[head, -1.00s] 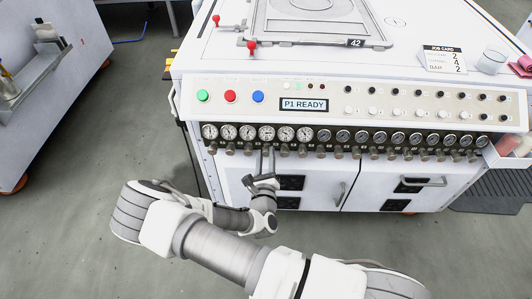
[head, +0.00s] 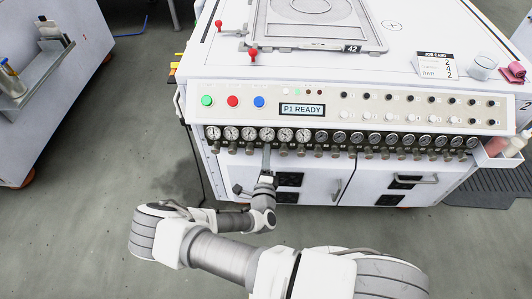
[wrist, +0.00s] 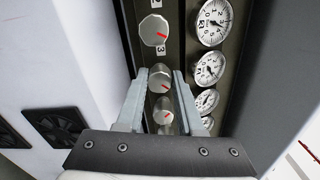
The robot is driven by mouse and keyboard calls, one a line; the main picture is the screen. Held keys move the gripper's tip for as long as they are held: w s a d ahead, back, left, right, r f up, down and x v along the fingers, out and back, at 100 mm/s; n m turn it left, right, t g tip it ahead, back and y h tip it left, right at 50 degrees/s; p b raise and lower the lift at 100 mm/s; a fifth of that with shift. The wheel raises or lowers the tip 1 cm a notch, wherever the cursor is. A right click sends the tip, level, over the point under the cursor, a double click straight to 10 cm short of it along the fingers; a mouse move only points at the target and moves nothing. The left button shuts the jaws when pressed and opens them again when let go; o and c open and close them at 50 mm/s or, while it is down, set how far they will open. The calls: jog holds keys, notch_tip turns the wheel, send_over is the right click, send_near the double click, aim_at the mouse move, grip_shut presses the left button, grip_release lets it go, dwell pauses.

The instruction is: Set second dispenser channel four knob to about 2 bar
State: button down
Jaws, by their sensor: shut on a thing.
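A row of small grey-brown knobs runs under the row of round white gauges on the front of the white machine. My gripper (head: 267,149) reaches up from below to the knob under the fourth gauge (head: 267,134) from the left. In the wrist view my gripper (wrist: 162,72) is shut on a silver knob (wrist: 159,77) with a red pointer mark, one finger on each side. A neighbouring knob (wrist: 154,30) stands free above, near a "3" label.
The panel above has green, red and blue buttons and a "P1 READY" display (head: 302,109). A job card (head: 436,65) showing 2, 4, 2 and BAR stands on the top. Cabinet doors with handles (head: 413,180) lie below the knobs. Open floor surrounds my arm.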

jog(key=shift+n, duration=7.2)
jog(key=c, duration=0.5)
grip_release()
jog(key=shift+c, duration=0.2)
jog(key=shift+f, duration=0.1)
jog(key=shift+d, duration=0.1)
